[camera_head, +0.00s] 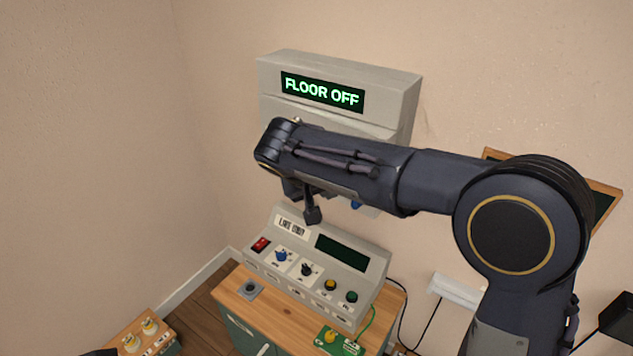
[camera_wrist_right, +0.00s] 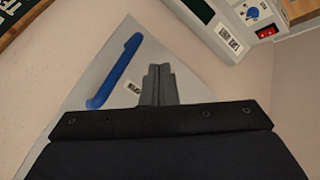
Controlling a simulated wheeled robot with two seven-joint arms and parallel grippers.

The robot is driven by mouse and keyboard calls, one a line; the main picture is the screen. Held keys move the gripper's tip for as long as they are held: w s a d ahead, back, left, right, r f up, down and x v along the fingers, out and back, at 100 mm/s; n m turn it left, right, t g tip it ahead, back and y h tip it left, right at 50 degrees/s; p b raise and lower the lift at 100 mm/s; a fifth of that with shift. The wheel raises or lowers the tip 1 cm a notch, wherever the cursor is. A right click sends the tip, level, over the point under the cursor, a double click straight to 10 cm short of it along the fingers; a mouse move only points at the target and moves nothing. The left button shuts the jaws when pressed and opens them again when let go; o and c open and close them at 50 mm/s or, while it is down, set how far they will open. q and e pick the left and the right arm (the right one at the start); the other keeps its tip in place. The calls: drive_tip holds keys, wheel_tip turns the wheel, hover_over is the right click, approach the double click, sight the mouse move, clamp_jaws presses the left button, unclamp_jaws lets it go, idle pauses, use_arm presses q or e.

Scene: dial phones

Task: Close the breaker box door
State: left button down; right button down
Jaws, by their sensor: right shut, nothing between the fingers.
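The breaker box (camera_head: 385,85) is a grey case on the wall with a lit "FLOOR OFF" display. My right forearm covers much of its lower part. A bit of blue handle (camera_head: 356,205) shows below the forearm. In the right wrist view, the pale grey door panel (camera_wrist_right: 112,92) carries a long blue handle (camera_wrist_right: 117,72). How far the door stands open is unclear. My right gripper (camera_head: 312,214) points down in front of the box, above the console. Its closed fingers (camera_wrist_right: 158,70) are empty, beside the handle and apart from it in the picture.
A grey console (camera_head: 365,282) with knobs and buttons stands below on a wood-topped cabinet (camera_head: 285,318). A green board (camera_head: 340,338) lies at the cabinet's front. A framed board (camera_head: 606,200) hangs behind my right arm. The wall left of the box is bare.

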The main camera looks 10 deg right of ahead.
use_arm(q)
drive_tip(key=shift+r, duration=0.25)
use_arm(e)
drive_tip(key=d, duration=0.3)
drive_tip(key=shift+w+d+r, duration=0.1)
drive_tip(key=shift+w+r, duration=0.1)
drive_tip(key=d, duration=0.1)
drive_tip(key=w+d, duration=0.1)
drive_tip(key=d, duration=0.1)
drive_tip(key=shift+w+d, duration=0.35)
drive_tip(key=shift+w, duration=0.05)
drive_tip(key=shift+w+d, duration=0.15)
drive_tip(key=shift+d, duration=0.2)
use_arm(q)
drive_tip(key=shift+s, duration=0.15)
use_arm(e)
drive_tip(key=shift+r, duration=0.1)
use_arm(q)
drive_tip(key=shift+a, duration=0.1)
use_arm(e)
drive_tip(key=shift+d, duration=0.1)
use_arm(q)
drive_tip(key=shift+a, duration=0.1)
